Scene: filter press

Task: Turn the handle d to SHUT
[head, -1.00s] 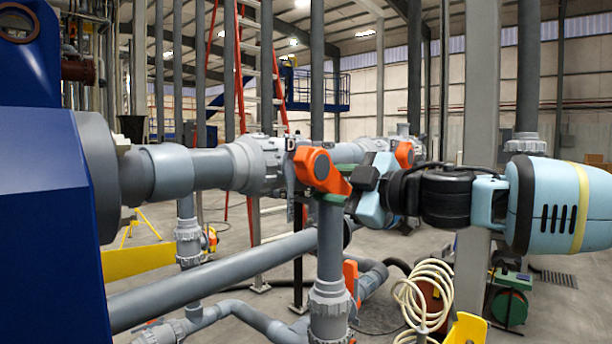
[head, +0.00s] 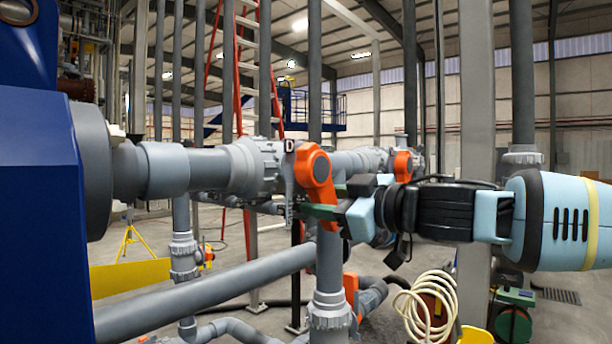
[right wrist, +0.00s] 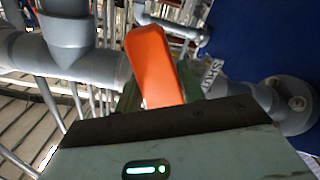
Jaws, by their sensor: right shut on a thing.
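The orange handle d (head: 315,176) sits on the grey valve beside a "D" label (head: 290,146). Its hub is at the top and its lever points down and slightly right. My right gripper (head: 325,211) comes in from the right and is shut on the lower end of the lever, its green fingers around it. In the right wrist view the orange lever (right wrist: 153,65) rises from between the fingers. Whether the handle is at its end stop cannot be told. My left gripper is not in view.
A grey horizontal pipe (head: 195,168) runs left to a blue machine body (head: 40,220). A second orange handle (head: 402,165) is farther back on the right. A vertical pipe (head: 329,265) stands below the valve. A cream hose coil (head: 425,310) lies lower right.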

